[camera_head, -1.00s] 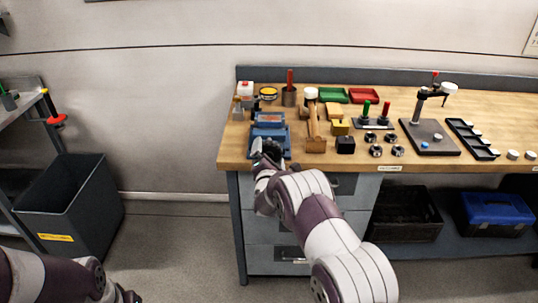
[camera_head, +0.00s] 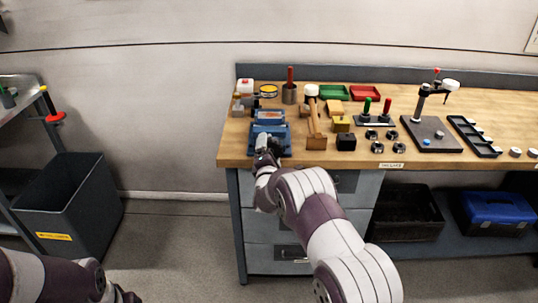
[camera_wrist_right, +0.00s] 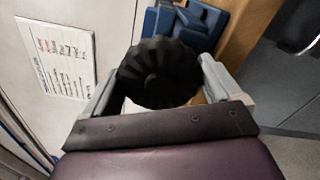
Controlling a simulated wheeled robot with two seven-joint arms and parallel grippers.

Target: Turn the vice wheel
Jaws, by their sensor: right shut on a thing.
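The blue vice (camera_head: 271,131) stands at the left front of the wooden bench, and its blue body also shows in the right wrist view (camera_wrist_right: 190,22). The black ribbed vice wheel (camera_wrist_right: 158,72) fills the middle of the right wrist view. My right gripper (camera_head: 265,150) is at the front of the vice. In the wrist view its fingers (camera_wrist_right: 155,90) stand on both sides of the wheel and are shut on it. In the head view the gripper hides most of the wheel. Only part of my left arm shows at the lower left; the left fingers (camera_head: 128,297) are cut off by the frame edge.
A mallet (camera_head: 315,120), a yellow block (camera_head: 341,124) and a black block (camera_head: 346,142) stand right of the vice. Farther right are a board with red and green handles (camera_head: 375,122) and several black knobs. A dark bin (camera_head: 68,200) stands on the floor at left.

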